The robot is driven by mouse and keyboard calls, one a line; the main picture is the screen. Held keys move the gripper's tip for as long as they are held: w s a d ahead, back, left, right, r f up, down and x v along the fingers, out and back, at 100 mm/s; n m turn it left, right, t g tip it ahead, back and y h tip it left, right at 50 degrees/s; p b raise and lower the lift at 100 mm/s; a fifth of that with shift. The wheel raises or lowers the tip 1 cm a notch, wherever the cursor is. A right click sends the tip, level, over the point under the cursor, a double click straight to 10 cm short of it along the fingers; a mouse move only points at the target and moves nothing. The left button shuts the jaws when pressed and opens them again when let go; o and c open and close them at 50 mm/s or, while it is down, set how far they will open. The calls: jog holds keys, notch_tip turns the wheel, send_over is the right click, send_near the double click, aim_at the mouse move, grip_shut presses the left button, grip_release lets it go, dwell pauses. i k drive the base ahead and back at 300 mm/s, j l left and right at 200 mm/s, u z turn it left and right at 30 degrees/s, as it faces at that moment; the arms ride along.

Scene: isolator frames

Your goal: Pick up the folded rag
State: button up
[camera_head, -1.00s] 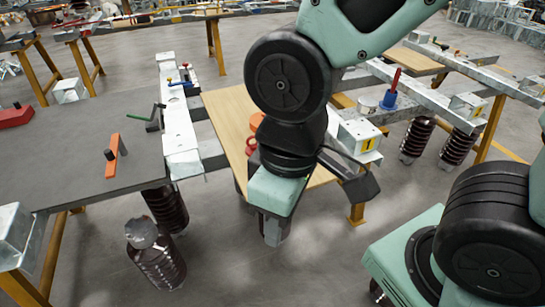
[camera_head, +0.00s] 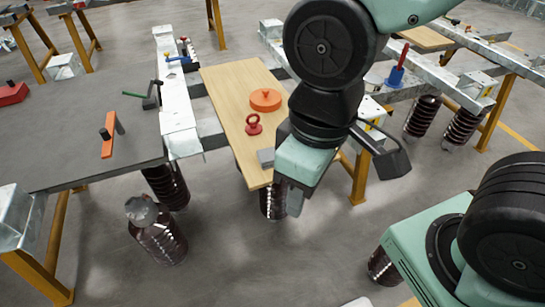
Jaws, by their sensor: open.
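A small flat grey piece (camera_head: 266,157) lies at the near end of the wooden board (camera_head: 228,97), just left of my gripper. It looks like the folded rag, but it is too small to be sure, and my gripper may hide part of its right side. My gripper (camera_head: 294,204) hangs pointing down by the board's near right corner, to the right of the grey piece and apart from it in the picture. The jaws are open, with nothing seen between them. My wrist and arm cover the board's right side.
A red lifting eye (camera_head: 253,124) and an orange disc (camera_head: 265,99) stand on the board beyond the grey piece. A dark table (camera_head: 60,150) with an orange-handled tool (camera_head: 109,142) is at left. Dark ribbed insulators (camera_head: 157,232) stand below. Open floor lies in front.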

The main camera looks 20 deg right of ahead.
aim_at(266, 157)
jog(key=z, duration=0.9)
jog(key=k+j+z, duration=0.1)
jog(key=z, duration=0.15)
jog(key=k+z, duration=0.15)
jog(key=z, duration=0.15)
jog(key=k+j, duration=0.15)
jog(key=k, duration=0.25)
jog(key=k+j, duration=0.2)
jog(key=k, duration=0.2)
jog(key=k+j, duration=0.15)
jog(key=k, duration=0.25)
